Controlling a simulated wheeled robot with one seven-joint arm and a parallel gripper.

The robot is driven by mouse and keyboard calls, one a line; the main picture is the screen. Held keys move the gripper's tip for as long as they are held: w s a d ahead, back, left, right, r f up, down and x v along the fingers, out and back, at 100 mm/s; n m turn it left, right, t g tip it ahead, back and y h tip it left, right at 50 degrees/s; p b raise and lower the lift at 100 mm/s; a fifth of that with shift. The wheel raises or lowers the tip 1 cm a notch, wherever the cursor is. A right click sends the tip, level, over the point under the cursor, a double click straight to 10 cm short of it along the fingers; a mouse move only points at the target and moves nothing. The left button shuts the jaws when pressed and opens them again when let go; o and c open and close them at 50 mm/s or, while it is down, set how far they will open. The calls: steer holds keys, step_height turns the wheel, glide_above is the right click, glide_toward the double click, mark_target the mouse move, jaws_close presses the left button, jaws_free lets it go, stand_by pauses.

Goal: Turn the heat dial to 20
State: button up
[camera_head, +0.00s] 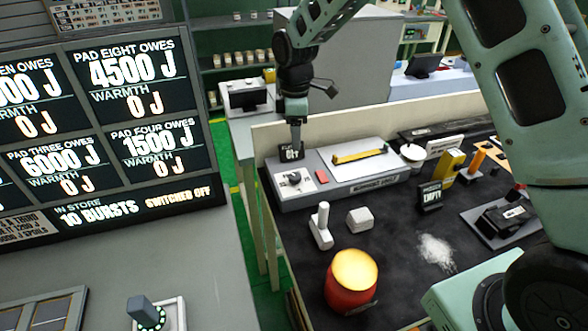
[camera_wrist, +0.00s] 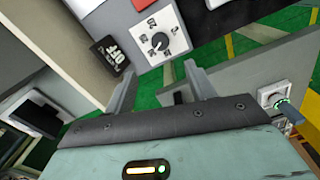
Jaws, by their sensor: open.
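The heat dial appears to be the dark knob on a white numbered plate (camera_head: 294,178), at the left end of a grey bench unit. The wrist view shows this dial (camera_wrist: 159,41) just beyond the fingertips; the labels around it are too small to read surely. My gripper (camera_head: 294,138) points down above the dial, apart from it. In the wrist view my gripper (camera_wrist: 161,72) has its two fingers spread with nothing between them. A small black sign reading OFF (camera_head: 291,152) stands behind the dial and is partly covered by my gripper in the head view.
A red block (camera_head: 321,176) and a yellow bar (camera_head: 358,156) are on the unit right of the dial. A white T-shaped object (camera_head: 321,226) and red cylinder (camera_head: 352,280) stand in front. Another knob with green lights (camera_head: 148,312) is at lower left. A large display (camera_head: 110,120) fills the left.

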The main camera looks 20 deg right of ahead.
mark_target(295, 175)
step_height(295, 175, down, 13)
steer(key=p, duration=0.3)
steer(key=shift+f+p, duration=0.1)
steer(key=shift+p, duration=0.25)
steer(key=c, duration=1)
